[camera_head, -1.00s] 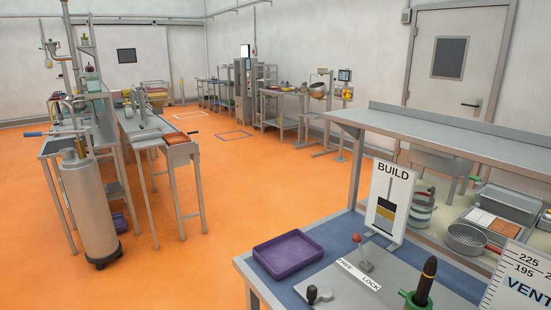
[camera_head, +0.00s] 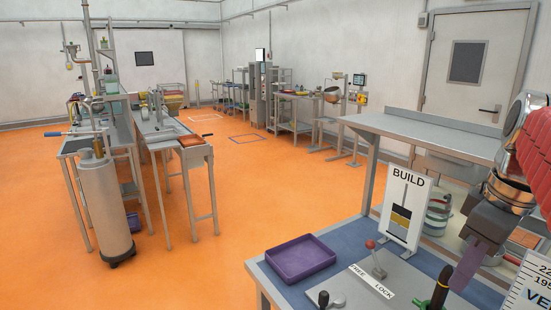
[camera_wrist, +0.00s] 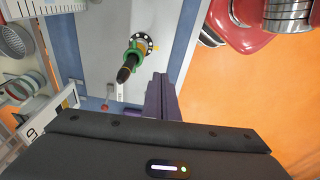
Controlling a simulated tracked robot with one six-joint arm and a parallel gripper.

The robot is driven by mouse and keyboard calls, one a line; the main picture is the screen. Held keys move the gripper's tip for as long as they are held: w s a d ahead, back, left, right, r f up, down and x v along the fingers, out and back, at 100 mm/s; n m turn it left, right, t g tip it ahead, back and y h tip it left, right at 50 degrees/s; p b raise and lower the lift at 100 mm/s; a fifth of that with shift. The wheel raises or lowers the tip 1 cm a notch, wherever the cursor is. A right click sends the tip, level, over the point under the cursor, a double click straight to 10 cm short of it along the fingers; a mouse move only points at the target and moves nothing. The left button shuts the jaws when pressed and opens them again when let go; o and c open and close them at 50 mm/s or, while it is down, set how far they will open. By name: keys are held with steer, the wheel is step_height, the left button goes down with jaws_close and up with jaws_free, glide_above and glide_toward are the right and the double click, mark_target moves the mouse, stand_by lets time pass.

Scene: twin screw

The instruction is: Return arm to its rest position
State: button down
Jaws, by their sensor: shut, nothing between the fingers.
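My arm comes in from the right edge in the head view, with red and metallic links and a dark wrist. My gripper (camera_head: 466,266) has purple fingers pointing down over the bench. In the wrist view the fingers (camera_wrist: 160,95) are together with nothing between them. A dark-handled tool (camera_head: 440,288) in a green flanged holder stands beside the fingers; it also shows in the wrist view (camera_wrist: 127,66), left of the fingers and apart from them.
A purple tray (camera_head: 300,260), a red-knobbed lever (camera_head: 373,260) by a FREE/LOCK label, and a BUILD sign (camera_head: 403,210) stand on the bench. A VENT scale board (camera_head: 530,288) is at the right. A shelf (camera_head: 430,134) overhangs behind.

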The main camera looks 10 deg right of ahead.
steer(key=a+f+m+t, duration=0.3)
steer(key=a+f+m, duration=0.2)
steer(key=a+f, duration=0.9)
steer(key=a, duration=0.5)
steer(key=shift+a+f+t+h, duration=0.25)
steer(key=shift+f+t+h, duration=0.05)
steer(key=shift+f+t, duration=0.1)
